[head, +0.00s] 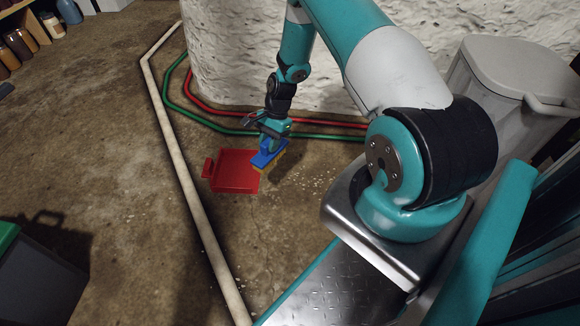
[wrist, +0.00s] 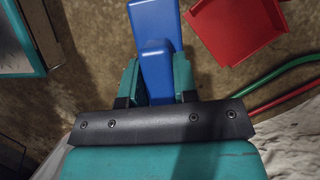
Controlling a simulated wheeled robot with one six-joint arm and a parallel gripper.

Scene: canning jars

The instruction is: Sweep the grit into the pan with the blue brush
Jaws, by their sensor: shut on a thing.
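The blue brush (head: 266,155) is in my gripper (head: 269,142), which is shut on it. Yellowish bristles show under its blue block in the head view. In the wrist view the blue brush (wrist: 157,60) stands between the two teal fingers of my gripper (wrist: 155,82). The red pan (head: 234,172) lies on the floor just left of the brush. It also shows at the upper right of the wrist view (wrist: 235,28). Pale grit (head: 310,178) is scattered on the floor to the right of the brush and below it. Whether the bristles touch the floor I cannot tell.
A white pipe (head: 189,185) runs along the floor left of the pan. Green (head: 215,126) and red (head: 203,108) hoses curve behind it, by the white rough wall (head: 230,60). A grey bin (head: 500,85) stands at right, a dark green-lidded box (head: 35,280) at lower left.

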